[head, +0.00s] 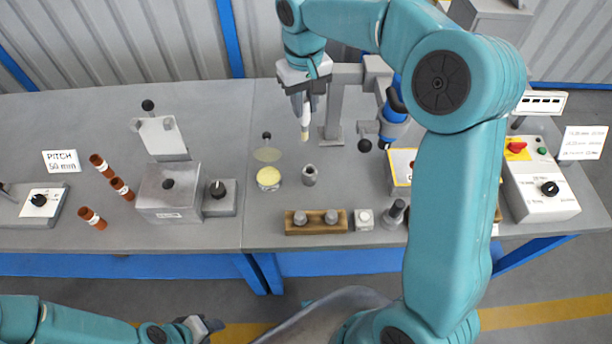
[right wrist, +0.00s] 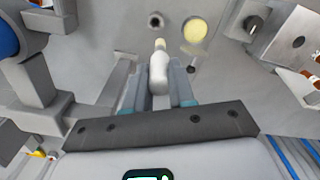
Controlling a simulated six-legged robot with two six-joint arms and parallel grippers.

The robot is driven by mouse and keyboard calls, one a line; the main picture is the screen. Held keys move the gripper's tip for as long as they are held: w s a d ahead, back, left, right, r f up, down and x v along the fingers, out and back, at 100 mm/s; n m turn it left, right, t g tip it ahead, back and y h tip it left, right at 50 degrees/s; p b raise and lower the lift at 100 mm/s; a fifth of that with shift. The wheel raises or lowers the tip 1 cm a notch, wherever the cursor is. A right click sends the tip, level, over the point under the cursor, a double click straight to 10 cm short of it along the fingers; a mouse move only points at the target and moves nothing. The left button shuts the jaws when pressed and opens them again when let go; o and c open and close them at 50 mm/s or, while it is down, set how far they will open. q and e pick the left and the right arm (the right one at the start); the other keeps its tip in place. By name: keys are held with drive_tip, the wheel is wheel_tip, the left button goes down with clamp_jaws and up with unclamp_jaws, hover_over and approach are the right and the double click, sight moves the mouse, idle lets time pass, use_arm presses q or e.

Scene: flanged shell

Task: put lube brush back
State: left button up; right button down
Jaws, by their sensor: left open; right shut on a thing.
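The lube brush (head: 305,128) has a pale handle and a cream tip. My right gripper (head: 308,98) is shut on it and holds it tip down above the back of the bench. In the right wrist view the brush (right wrist: 158,70) lies between the two fingers. A small grey cup with a dark opening (head: 309,175) stands in front of the brush; it also shows in the right wrist view (right wrist: 156,20). A round pot with a yellow top (head: 268,178) stands left of the cup. My left gripper (head: 207,328) is open and empty, low in front of the bench.
A wooden block with two grey knobs (head: 316,222) lies near the front edge. A grey post fixture with a blue part (head: 393,112) stands right of the brush.

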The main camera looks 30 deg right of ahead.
wheel_tip(320, 180, down, 18)
drive_tip(key=d+p, duration=0.1)
drive_tip(key=shift+s+f, duration=0.2)
drive_tip(key=shift+s, duration=0.2)
drive_tip(key=c, duration=1.4)
unclamp_jaws()
drive_tip(key=o, duration=0.4)
drive_tip(key=shift+s, duration=0.1)
use_arm(q)
drive_tip(key=shift+v, duration=0.75)
use_arm(e)
drive_tip(key=shift+o, duration=0.2)
drive_tip(key=shift+d, duration=0.1)
use_arm(q)
drive_tip(key=shift+d, duration=0.1)
